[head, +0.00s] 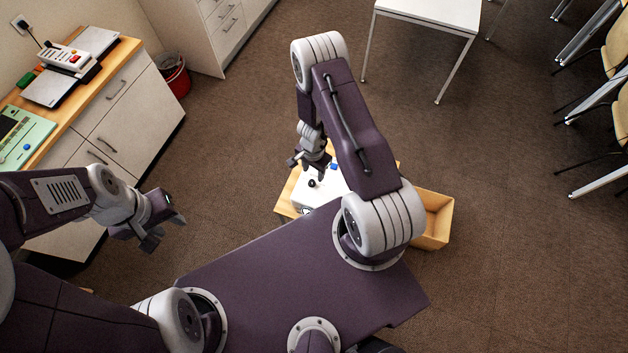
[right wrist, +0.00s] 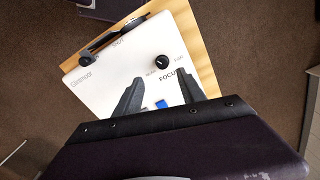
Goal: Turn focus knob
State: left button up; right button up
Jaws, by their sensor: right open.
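A white device (right wrist: 110,70) with printed labels lies on a wooden board. A round black knob (right wrist: 162,62) sits above the word FOCUS. A second black knob (right wrist: 86,59) is at the device's left edge. A blue part (right wrist: 161,104) shows between my fingers. My right gripper (right wrist: 158,92) is open and empty, its fingertips over the device just short of the focus knob, apart from it in the picture. In the head view my right gripper (head: 307,167) is above the white device (head: 318,190), which my arm partly hides. My left gripper (head: 136,236) looks open and empty, far from the device.
A wooden box (head: 436,218) stands right of the device, partly behind my arm. A cabinet (head: 120,120) at the left carries a green device (head: 22,138) and other equipment. A red bin (head: 176,78), a white table (head: 430,12) and chairs (head: 610,60) stand further off. The floor between is clear.

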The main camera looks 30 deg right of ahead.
aim_at(312, 182)
jog(key=f+b, duration=0.4)
jog(key=f, duration=0.1)
jog(key=f+b, duration=0.2)
jog(key=shift+w+a+f, duration=0.25)
jog(key=shift+w+a, duration=0.15)
jog(key=shift+s+f+b, duration=0.1)
jog(key=shift+f+b, duration=0.1)
jog(key=shift+b, duration=0.15)
jog(key=shift+s+d+r, duration=0.15)
jog(key=shift+d, duration=0.05)
jog(key=shift+a, duration=0.15)
grip_shut()
jog(key=shift+m, duration=1.5)
grip_release()
